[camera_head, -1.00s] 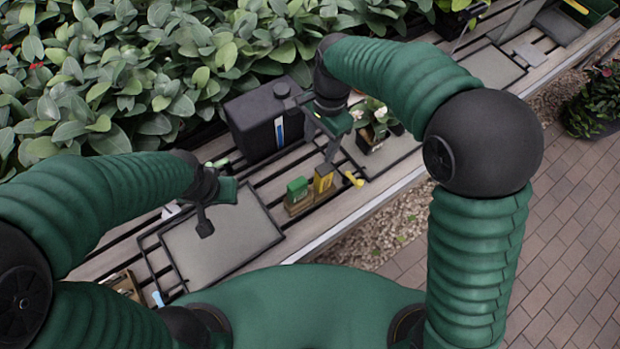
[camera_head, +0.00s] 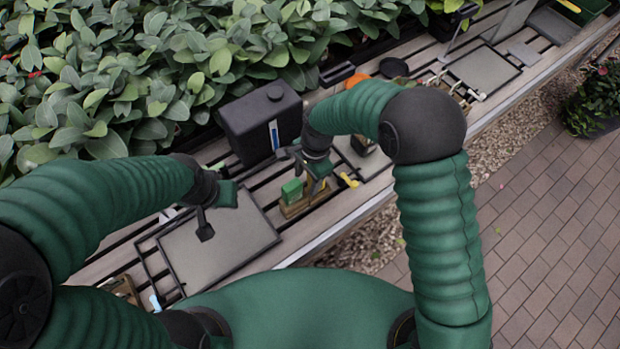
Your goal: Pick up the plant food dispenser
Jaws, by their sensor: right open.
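A small green box (camera_head: 291,190) and a yellow box (camera_head: 318,187) stand side by side in a wooden holder (camera_head: 296,208) on the slatted bench. No readable label shows which is the plant food dispenser. My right gripper (camera_head: 308,174) is open and comes down from above at the yellow box, partly covering it. I cannot tell whether the fingers touch it. My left gripper (camera_head: 212,214) hangs over a grey tray, apart from the boxes; its jaw opening is not clear.
A black canister (camera_head: 262,122) stands behind the boxes. A yellow-handled tool (camera_head: 349,180) lies just right of them. The grey tray (camera_head: 190,262) is at left. Dense leafy plants (camera_head: 130,75) line the back. Brick paving (camera_head: 545,240) lies beyond the bench's front edge.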

